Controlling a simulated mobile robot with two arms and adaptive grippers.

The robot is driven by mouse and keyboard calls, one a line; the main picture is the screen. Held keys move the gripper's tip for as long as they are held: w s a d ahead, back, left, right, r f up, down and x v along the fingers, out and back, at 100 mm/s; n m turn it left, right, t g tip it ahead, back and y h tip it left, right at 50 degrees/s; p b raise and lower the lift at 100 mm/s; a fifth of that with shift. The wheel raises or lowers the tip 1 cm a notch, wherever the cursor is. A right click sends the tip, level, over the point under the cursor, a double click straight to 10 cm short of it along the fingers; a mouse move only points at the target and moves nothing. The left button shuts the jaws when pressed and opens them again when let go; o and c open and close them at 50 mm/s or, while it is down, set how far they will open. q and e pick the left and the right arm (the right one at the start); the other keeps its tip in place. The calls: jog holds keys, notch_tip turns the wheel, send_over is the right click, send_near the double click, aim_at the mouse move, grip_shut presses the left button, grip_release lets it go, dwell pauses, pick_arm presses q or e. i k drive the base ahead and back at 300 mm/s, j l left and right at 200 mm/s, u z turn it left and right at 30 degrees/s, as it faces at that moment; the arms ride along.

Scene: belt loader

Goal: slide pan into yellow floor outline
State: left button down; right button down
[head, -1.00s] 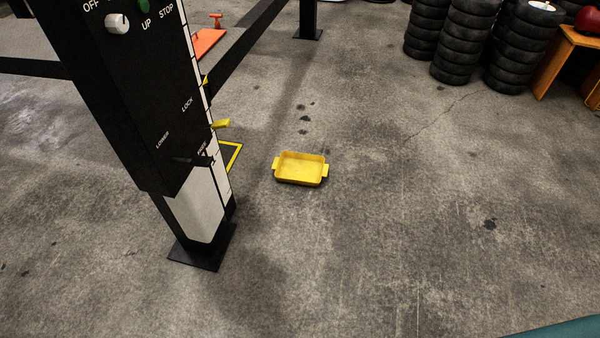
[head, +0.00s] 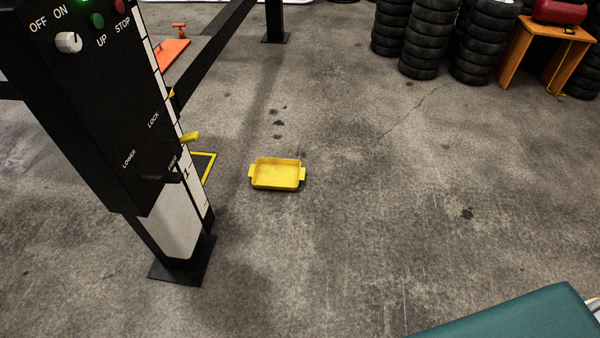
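The yellow pan (head: 277,174), a shallow rectangular tray with a handle tab at each end, lies flat on the concrete floor near the middle of the head view. The yellow floor outline (head: 211,168) shows only in part to the left of the pan, its corner and right side visible. The rest of it is hidden behind the black lift post. The pan is apart from the visible part of the outline, with bare floor between them. Neither of my grippers is in view.
The lift post (head: 150,200) with its control panel and base plate stands at the left. Tire stacks (head: 420,40) and an orange bench (head: 520,45) stand at the back right. A teal surface (head: 525,318) fills the lower right corner. Open floor lies right of the pan.

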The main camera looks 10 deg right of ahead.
aim_at(268, 174)
jog(key=i+l+u, duration=0.15)
jog(key=i+l, duration=0.25)
jog(key=i+l+u, duration=0.15)
jog(key=i+l, duration=0.25)
jog(key=i+l+u, duration=0.2)
jog(key=i+l, duration=0.15)
jog(key=l, duration=0.2)
jog(key=i+l+u, duration=0.15)
jog(key=i+l, duration=0.15)
jog(key=l, duration=0.2)
